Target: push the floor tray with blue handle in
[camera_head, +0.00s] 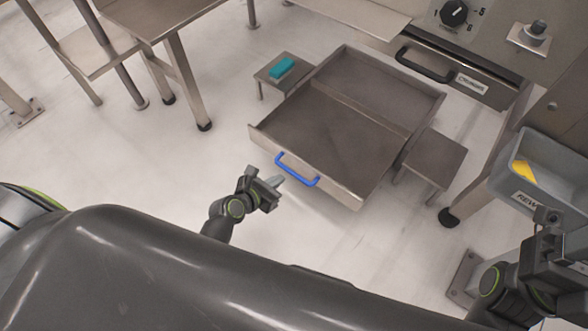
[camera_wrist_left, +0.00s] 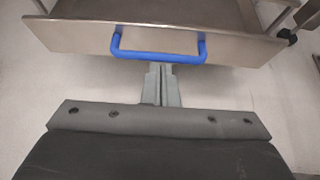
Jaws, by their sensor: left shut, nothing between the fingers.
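The floor tray (camera_head: 345,190) is a wide metal drawer standing open near the floor, and it looks empty. Its blue handle (camera_head: 297,171) is on the front panel facing me. My left gripper (camera_head: 279,181) is shut and empty, just in front of the tray's front panel, beside the handle's left end. In the left wrist view the closed fingers (camera_wrist_left: 161,70) point at the tray front (camera_wrist_left: 75,38), below the middle of the blue handle (camera_wrist_left: 158,55). I cannot tell whether they touch it. My right gripper (camera_head: 548,222) is at the lower right; its fingers are unclear.
A small stand with a teal block (camera_head: 281,68) is left of the tray. A low metal stand (camera_head: 434,160) is on its right. A grey bin (camera_head: 545,180) with something yellow is at the right. A machine with a black handle (camera_head: 425,66) stands behind.

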